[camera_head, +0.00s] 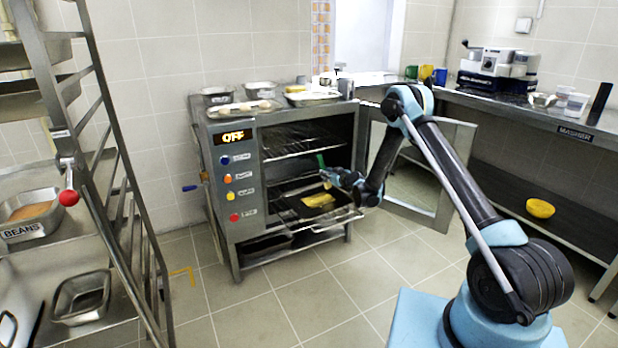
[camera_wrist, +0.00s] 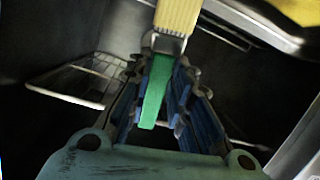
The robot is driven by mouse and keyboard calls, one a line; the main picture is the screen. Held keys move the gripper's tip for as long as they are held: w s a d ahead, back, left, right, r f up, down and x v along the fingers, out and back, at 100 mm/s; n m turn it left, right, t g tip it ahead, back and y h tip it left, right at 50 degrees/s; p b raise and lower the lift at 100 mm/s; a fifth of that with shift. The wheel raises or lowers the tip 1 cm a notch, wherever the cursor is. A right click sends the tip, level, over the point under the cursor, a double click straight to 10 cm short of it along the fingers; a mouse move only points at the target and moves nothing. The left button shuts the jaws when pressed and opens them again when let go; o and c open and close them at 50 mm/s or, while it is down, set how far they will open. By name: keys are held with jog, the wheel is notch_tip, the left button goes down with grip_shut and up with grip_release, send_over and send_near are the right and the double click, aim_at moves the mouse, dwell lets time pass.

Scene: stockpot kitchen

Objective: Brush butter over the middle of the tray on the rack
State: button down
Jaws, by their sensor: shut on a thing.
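My gripper (camera_head: 340,179) is inside the open oven, above the dark tray (camera_head: 288,209) on the pulled-out rack (camera_head: 335,224). A yellow butter patch (camera_head: 318,201) lies on the tray's middle. In the wrist view, my gripper (camera_wrist: 160,75) is shut on the brush's green handle (camera_wrist: 156,95). The brush's metal ferrule and pale yellow bristles (camera_wrist: 178,15) extend past the fingertips. The green handle (camera_head: 321,160) also shows in the head view. A yellow area (camera_wrist: 305,10) shows at the wrist view's top right. Whether the bristles touch the tray cannot be told.
The oven (camera_head: 230,190) has its door (camera_head: 425,180) open to the right, with an upper rack (camera_head: 300,142) above my gripper. A shelf trolley (camera_head: 110,140) stands at the left. A counter (camera_head: 560,125) runs along the right. The floor in front is clear.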

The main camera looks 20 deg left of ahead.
jog(key=shift+r, duration=2.7)
